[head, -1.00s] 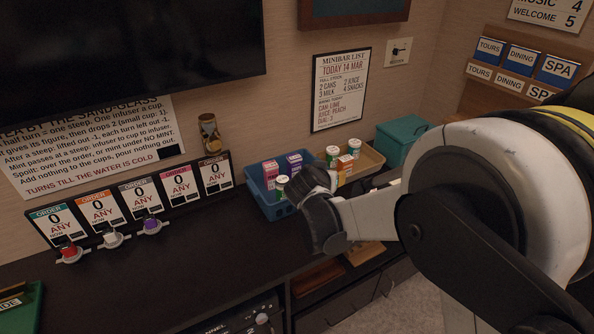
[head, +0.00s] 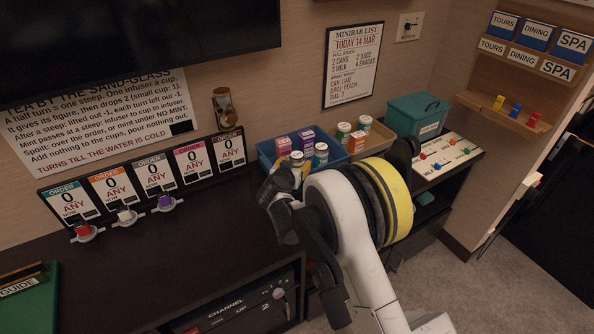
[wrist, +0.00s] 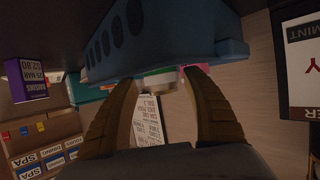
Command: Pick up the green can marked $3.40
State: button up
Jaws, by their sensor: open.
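Several green-and-white cans are in view, but their price marks are too small to read. In the head view, one can (head: 320,155) stands at the right of the blue basket (head: 264,158), and another white-topped can (head: 296,157) sits near its front. In the wrist view my gripper (wrist: 160,80) is open and empty, with a pale round can end between the fingertips, at the basket's rim (wrist: 165,62).
Pink, purple and orange boxes (head: 307,137) share the basket. The order cards (head: 150,175) and an hourglass (head: 222,105) are to the left. The dark counter (head: 200,235) in front is largely clear.

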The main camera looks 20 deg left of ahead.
jog(key=b+x, duration=0.1)
jog(key=x, duration=0.2)
jog(key=shift+s+f, duration=0.1)
jog(key=shift+f, duration=0.15)
jog(key=shift+w, duration=0.35)
jog(key=shift+a, duration=0.1)
jog(key=shift+c, duration=0.5)
jog(key=c, duration=1)
